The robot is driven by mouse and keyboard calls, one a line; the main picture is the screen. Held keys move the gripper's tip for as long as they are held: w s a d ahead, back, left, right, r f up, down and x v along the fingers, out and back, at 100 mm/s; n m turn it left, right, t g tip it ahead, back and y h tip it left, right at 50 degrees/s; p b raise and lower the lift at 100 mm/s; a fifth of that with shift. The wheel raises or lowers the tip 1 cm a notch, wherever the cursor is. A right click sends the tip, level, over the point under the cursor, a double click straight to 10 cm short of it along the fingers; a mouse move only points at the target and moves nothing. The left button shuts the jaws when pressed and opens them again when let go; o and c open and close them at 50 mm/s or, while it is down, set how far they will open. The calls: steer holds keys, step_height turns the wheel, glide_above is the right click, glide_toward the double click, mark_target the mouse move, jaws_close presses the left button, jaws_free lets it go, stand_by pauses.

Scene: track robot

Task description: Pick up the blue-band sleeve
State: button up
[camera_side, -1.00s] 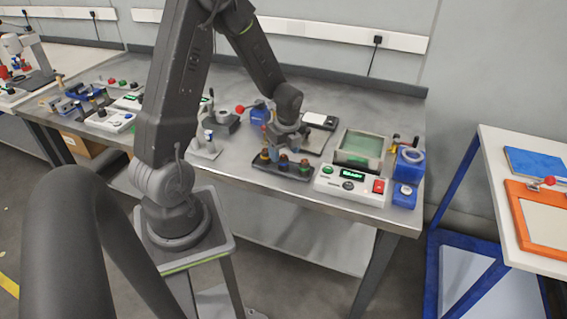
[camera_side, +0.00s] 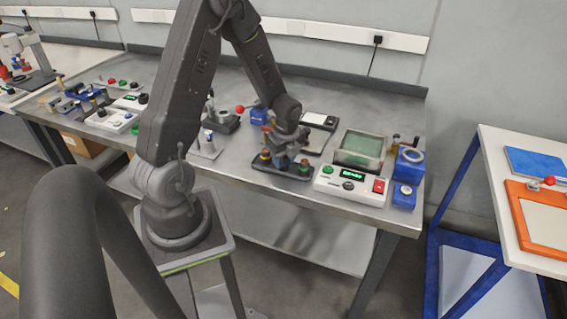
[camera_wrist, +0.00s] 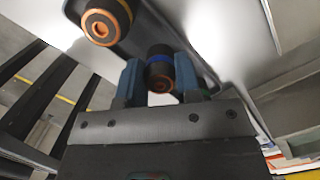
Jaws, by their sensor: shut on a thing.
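The blue-band sleeve (camera_wrist: 159,73), a dark cylinder with a blue ring and a copper-coloured end, is between the two blue fingers of my gripper (camera_wrist: 160,80) in the wrist view. The fingers are shut on it from both sides. In the side view my gripper (camera_side: 282,160) is low over the dark sleeve rack (camera_side: 260,166), at its middle, and hides the sleeve there. An orange-band sleeve (camera_wrist: 106,20) stands to the left in the wrist view, apart from the fingers.
A control box (camera_side: 350,187) with green and red buttons is right of the rack. Behind it is a green-lined tray (camera_side: 360,146). Blue fixtures (camera_side: 405,190) stand at the right table edge. Another sleeve (camera_side: 304,167) stands at the rack's right end, near my gripper.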

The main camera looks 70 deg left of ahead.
steer(key=shift+c, duration=0.5)
steer(key=shift+r, duration=0.1)
